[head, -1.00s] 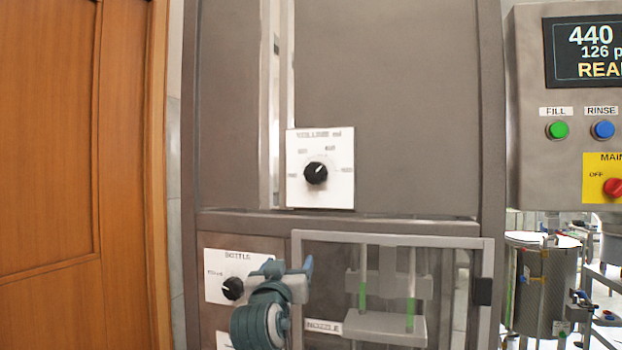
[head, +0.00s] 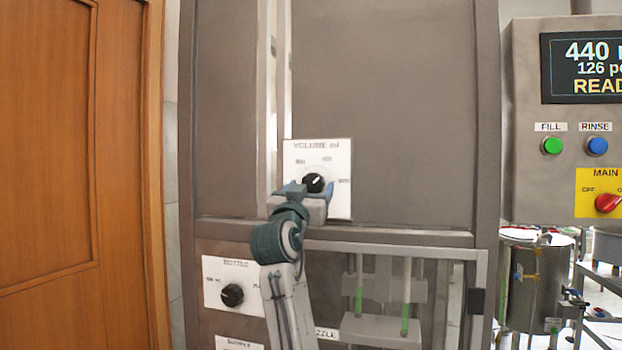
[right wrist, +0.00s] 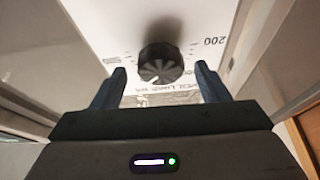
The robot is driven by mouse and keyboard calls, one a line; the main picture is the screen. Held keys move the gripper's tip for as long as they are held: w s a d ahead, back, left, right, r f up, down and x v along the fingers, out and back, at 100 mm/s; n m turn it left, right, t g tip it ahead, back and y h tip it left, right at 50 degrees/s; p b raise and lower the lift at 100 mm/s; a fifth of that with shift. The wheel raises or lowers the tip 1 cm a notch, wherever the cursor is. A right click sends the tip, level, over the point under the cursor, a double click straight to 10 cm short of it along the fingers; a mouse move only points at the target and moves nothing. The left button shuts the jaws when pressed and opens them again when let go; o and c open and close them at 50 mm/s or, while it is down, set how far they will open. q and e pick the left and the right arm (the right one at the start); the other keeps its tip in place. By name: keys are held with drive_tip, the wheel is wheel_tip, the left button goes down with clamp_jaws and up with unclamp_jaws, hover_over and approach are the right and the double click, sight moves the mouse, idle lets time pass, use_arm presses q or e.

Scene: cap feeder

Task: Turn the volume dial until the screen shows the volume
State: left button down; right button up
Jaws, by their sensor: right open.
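The black volume dial (head: 314,183) sits on a white plate (head: 338,160) lettered VOLUME on the grey cabinet; its light pointer aims up and to the right. My right gripper (head: 308,192) is open right at the dial. In the right wrist view the dial (right wrist: 161,64) lies between and just beyond the two open fingertips (right wrist: 160,80), with gaps on both sides. The screen (head: 585,68) at upper right reads 440, 126 and READ, cut off by the frame edge. My left gripper is not in view.
A BOTTLE dial (head: 232,295) sits at lower left beside my right arm. A framed clear door (head: 480,262) covers the nozzles. Green FILL (head: 552,146) and blue RINSE (head: 597,146) buttons and a red MAIN switch (head: 607,203) are on the right panel.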

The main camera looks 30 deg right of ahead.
drive_tip(key=shift+w+d+r, duration=0.25)
drive_tip(key=shift+w+d, duration=0.15)
drive_tip(key=c, duration=1)
drive_tip(key=m+b, duration=0.1)
drive_tip(key=m+g+b, duration=0.1)
drive_tip(key=b, duration=0.1)
drive_tip(key=m+g+h+b, duration=0.1)
drive_tip(key=m+b, duration=0.1)
drive_tip(key=shift+f, duration=0.25)
drive_tip(key=m+g+b, duration=0.1)
drive_tip(key=m+b, duration=0.1)
drive_tip(key=m, duration=0.1)
drive_tip(key=shift+w+a+r+h, duration=0.1)
drive_tip(key=shift+r+h, duration=0.05)
drive_tip(key=shift+h, duration=0.25)
drive_tip(key=shift+m+g+b, duration=0.4)
drive_tip(key=shift+m+b, duration=0.05)
drive_tip(key=shift+m, duration=0.15)
drive_tip(key=shift+r, duration=0.1)
